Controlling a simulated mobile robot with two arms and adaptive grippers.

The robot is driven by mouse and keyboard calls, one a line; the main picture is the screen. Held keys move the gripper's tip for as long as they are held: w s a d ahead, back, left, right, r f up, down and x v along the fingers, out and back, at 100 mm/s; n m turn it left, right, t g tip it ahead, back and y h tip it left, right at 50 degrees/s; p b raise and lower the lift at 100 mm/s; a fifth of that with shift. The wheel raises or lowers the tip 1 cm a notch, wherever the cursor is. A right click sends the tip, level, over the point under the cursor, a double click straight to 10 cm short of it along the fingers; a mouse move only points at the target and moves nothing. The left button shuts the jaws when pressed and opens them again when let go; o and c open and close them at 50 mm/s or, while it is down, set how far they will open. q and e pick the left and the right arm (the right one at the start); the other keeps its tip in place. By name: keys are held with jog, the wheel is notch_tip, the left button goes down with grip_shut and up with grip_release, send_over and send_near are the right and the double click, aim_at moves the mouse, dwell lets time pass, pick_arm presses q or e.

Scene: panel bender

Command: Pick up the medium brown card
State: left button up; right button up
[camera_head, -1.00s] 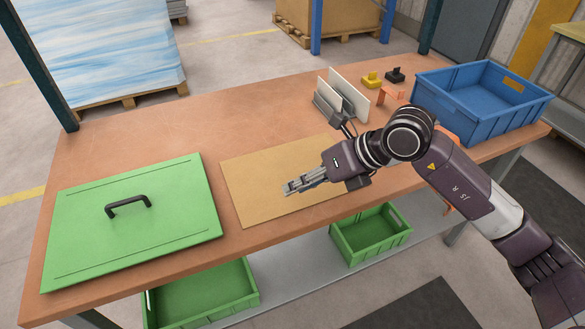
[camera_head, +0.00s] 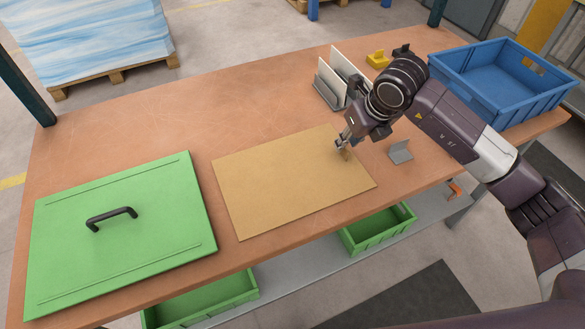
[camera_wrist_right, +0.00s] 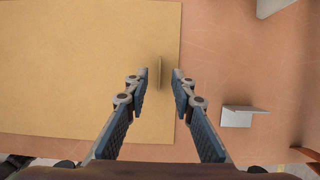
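A flat, medium brown card (camera_head: 280,185) lies on the table to the right of the green panel. It fills the left part of the right wrist view (camera_wrist_right: 70,70). A small upright brown tab (camera_wrist_right: 159,73) stands near the card's right edge; I cannot tell whether it is part of the card. My right gripper (camera_head: 343,148) is low over the card's right end, pointing down. In the wrist view its open fingers (camera_wrist_right: 161,88) are on either side of the tab, with gaps visible. My left gripper is not in view.
The green panel (camera_head: 130,250) with a black handle lies at left. A grey bent piece (camera_head: 400,151) sits right of the card. Upright plates in a holder (camera_head: 333,92), a yellow piece (camera_head: 377,58) and a blue crate (camera_head: 465,70) stand behind. Green bins are below.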

jog(key=x, duration=0.2)
jog(key=shift+w+a+f, duration=0.1)
jog(key=shift+w+f, duration=0.05)
jog(key=shift+f, duration=0.2)
jog(key=shift+w+f, duration=0.15)
jog(key=shift+f, duration=0.2)
jog(key=shift+c, duration=0.3)
jog(key=c, duration=0.5)
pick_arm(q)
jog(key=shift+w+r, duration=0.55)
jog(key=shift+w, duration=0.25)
pick_arm(e)
jog(key=shift+r, duration=0.1)
grip_shut()
